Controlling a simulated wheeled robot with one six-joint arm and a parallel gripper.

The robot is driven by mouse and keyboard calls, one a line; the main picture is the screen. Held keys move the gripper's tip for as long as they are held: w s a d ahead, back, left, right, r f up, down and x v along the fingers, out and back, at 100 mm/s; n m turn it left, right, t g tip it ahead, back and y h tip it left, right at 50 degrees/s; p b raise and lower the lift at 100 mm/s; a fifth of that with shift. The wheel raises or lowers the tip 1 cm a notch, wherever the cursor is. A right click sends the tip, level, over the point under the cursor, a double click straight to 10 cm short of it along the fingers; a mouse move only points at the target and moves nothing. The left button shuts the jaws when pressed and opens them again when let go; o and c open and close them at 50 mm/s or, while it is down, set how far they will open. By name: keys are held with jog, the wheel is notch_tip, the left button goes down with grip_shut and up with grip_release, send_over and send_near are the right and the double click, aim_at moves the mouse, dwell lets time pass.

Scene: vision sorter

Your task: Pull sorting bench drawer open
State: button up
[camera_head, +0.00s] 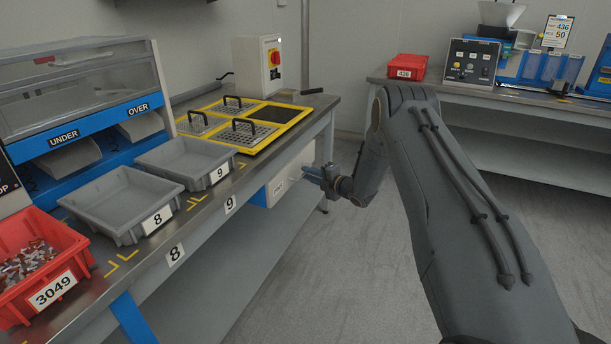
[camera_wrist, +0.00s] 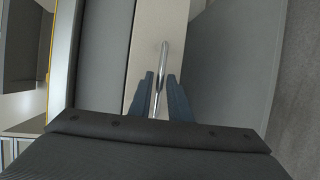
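The drawer (camera_head: 292,172) is a pale box front with a small label, under the right end of the sorting bench (camera_head: 222,205). It looks closed, flush under the bench top. My gripper (camera_head: 312,172) is at the drawer front, pointing at it. In the wrist view, the drawer front (camera_wrist: 150,25) is a pale band with a shiny metal bar handle (camera_wrist: 163,62). The two blue fingers of my gripper (camera_wrist: 161,82) stand on either side of the handle, with narrow gaps showing. The fingers look open around it. The fingertips' depth along the handle is hard to tell.
Grey trays (camera_head: 122,205) labelled 8 and 9, a red bin (camera_head: 40,262) of small parts and a yellow-framed panel (camera_head: 240,122) are on the bench. A second bench (camera_head: 535,104) stands at the back right. The grey floor before the drawer is clear apart from my arm.

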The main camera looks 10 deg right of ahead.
jog(key=shift+x, duration=1.05)
grip_shut()
jog(key=shift+s, duration=0.15)
